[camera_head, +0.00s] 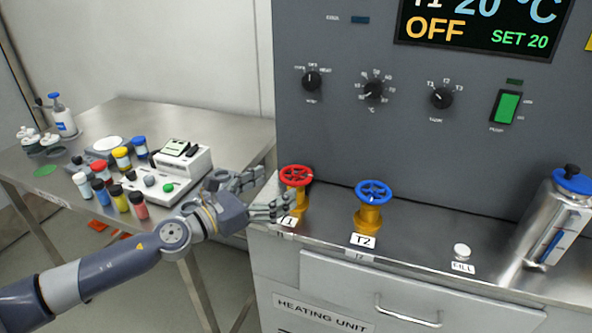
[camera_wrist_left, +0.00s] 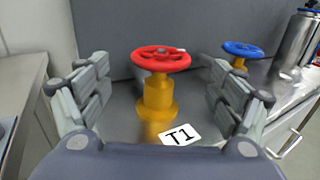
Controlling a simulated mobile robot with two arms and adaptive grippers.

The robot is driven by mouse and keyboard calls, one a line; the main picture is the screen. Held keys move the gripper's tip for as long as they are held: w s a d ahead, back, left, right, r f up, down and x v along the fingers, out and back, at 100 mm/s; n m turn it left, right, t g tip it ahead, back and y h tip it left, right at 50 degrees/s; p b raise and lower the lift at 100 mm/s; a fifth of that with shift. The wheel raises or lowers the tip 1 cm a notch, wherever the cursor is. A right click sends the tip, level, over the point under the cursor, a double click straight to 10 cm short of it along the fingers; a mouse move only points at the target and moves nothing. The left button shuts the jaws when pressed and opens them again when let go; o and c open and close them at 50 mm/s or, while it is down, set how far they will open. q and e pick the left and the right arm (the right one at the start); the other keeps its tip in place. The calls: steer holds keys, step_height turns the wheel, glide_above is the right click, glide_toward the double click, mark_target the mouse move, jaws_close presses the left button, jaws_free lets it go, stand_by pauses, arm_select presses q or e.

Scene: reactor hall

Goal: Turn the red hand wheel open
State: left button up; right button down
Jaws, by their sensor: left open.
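The red hand wheel (camera_head: 296,175) sits level on a yellow valve body (camera_head: 294,197) on the steel ledge, behind the T1 label. In the left wrist view the red wheel (camera_wrist_left: 160,59) is upright in the middle, between and beyond the fingertips. My left gripper (camera_head: 262,190) is open and comes in from the left, close to the yellow body and below the wheel's height. In the left wrist view its two fingers (camera_wrist_left: 160,80) stand apart on either side, and no contact with the wheel shows. My right gripper is not in view.
A blue hand wheel (camera_head: 374,190) on a yellow valve marked T2 stands right of the red one. The grey panel (camera_head: 330,135) rises close behind. A steel flask (camera_head: 560,215) stands far right. A side table (camera_head: 125,110) at left holds several small bottles.

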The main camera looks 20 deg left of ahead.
mark_target(296, 176)
arm_select(q)
steer(key=p+x, duration=0.2)
steer(key=x, duration=0.4)
steer(key=shift+r, duration=0.1)
steer(key=shift+w+d, duration=0.3)
steer(key=shift+w, duration=0.1)
steer(key=c, duration=1.1)
